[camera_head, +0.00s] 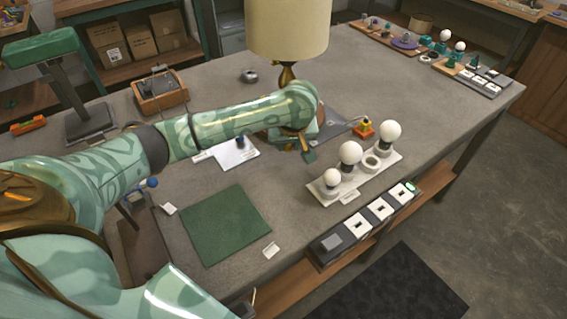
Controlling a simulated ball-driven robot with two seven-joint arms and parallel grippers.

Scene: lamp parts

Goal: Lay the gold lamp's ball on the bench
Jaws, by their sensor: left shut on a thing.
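The gold lamp stands at the back middle of the bench, with a cream shade (287,28) and a gold stem (287,76). My left arm crosses in front of its lower part. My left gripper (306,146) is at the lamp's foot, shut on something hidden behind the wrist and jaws. I cannot tell whether that is the lamp's ball. White balls (390,133), (350,153) and (331,178) stand on a white holder (357,184), right of the gripper; which lamp they belong to does not show. My right gripper is not in view.
The grey bench (400,82) has free room behind the holder. A green mat (226,224) lies at front left, clear. A small yellow-orange block (363,128) is right of the gripper. A dark panel with white squares (365,222) runs along the near edge.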

